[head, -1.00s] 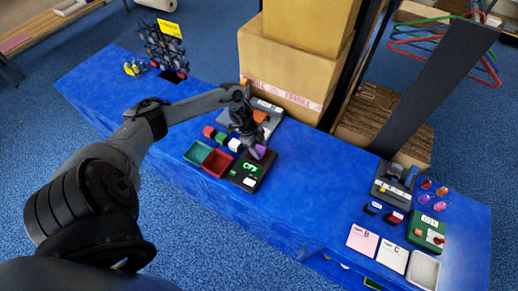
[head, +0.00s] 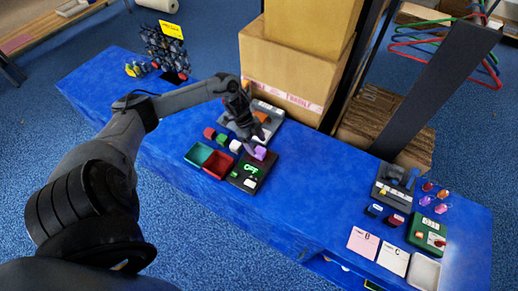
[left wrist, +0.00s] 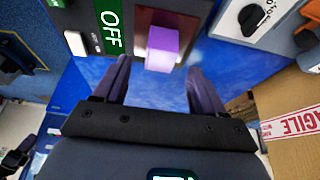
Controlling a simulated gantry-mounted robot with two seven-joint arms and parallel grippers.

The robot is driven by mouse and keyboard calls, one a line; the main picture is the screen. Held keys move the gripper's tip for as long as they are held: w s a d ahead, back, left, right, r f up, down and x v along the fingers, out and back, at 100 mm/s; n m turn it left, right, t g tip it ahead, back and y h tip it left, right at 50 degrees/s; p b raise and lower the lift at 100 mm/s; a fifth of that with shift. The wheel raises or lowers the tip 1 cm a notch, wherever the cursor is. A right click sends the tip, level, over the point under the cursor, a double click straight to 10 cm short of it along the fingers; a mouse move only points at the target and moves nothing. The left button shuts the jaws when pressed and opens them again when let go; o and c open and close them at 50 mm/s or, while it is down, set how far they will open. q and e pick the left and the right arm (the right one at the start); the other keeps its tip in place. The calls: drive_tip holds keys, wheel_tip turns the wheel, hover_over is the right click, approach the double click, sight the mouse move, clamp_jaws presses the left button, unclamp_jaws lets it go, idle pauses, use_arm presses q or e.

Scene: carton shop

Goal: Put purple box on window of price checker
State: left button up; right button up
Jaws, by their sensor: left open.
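The purple box (head: 260,153) sits on the dark reddish window at the back end of the black price checker (head: 239,182). In the left wrist view the purple box (left wrist: 163,42) rests on this window (left wrist: 185,20), beside a green display reading OFF (left wrist: 110,18). My left gripper (head: 249,139) is just behind and above the box in the head view. In the left wrist view its two fingers (left wrist: 158,72) are open and apart, with the box just beyond the tips and nothing held. My right gripper is not in view.
Green (head: 197,155) and red (head: 217,165) trays stand left of the price checker. Small red, green and white boxes lie behind them. A grey device (head: 267,112) and large cartons (head: 290,68) stand behind.

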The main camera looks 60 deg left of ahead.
use_arm(q)
drive_tip(key=v, duration=0.6)
drive_tip(key=shift+m+t, duration=0.7)
drive_tip(key=shift+m, duration=0.1)
drive_tip(key=d+f, duration=0.2)
drive_tip(key=d, duration=0.1)
drive_tip(key=w+d+f, duration=0.1)
drive_tip(key=d+f, duration=0.1)
drive_tip(key=d, duration=0.2)
drive_tip(key=d+f, duration=0.2)
drive_tip(key=d, duration=0.1)
drive_tip(key=shift+w+d+f, duration=0.15)
drive_tip(key=shift+w+f, duration=0.1)
drive_tip(key=d, duration=0.3)
drive_tip(key=d+f+t, duration=0.1)
drive_tip(key=d, duration=0.3)
drive_tip(key=d+f+t+y, duration=0.1)
drive_tip(key=d, duration=0.3)
drive_tip(key=shift+f+n, duration=0.1)
drive_tip(key=shift+n, duration=0.3)
drive_tip(key=s+d+r+n+t+y, duration=0.1)
drive_tip(key=s+d+r+n, duration=0.2)
drive_tip(key=d, duration=0.4)
drive_tip(key=s+d+r+n+g+y, duration=0.1)
drive_tip(key=s+d+r+n+g, duration=0.2)
drive_tip(key=s+r+n, duration=0.3)
drive_tip(key=s+n, duration=0.1)
drive_tip(key=s, duration=0.4)
drive_tip(key=shift+n+y, duration=0.3)
drive_tip(key=shift+s, duration=0.15)
